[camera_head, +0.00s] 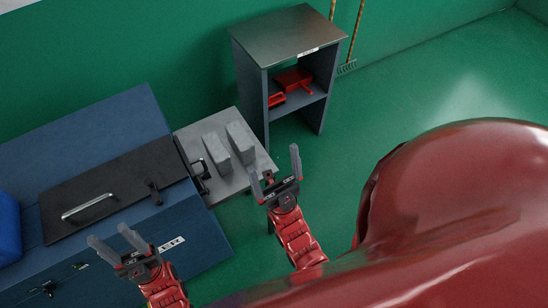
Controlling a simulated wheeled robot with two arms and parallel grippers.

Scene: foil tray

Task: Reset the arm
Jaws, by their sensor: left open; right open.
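My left gripper (109,240) is open and empty. In the head view it shows in front of the blue cabinet, at the lower left. My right gripper (275,172) is open and empty, near the right edge of the grey side shelf. Its fingers point up in the picture. Both red forearms come in from the bottom. No foil tray can be made out in this view.
The blue cabinet (98,115) has a dark lid (115,182) with a metal handle (88,206). Two grey blocks (215,150) (241,142) rest on the side shelf (190,133). A metal-topped stand (287,34) holds red items (293,79). Green floor (420,90) is clear at right.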

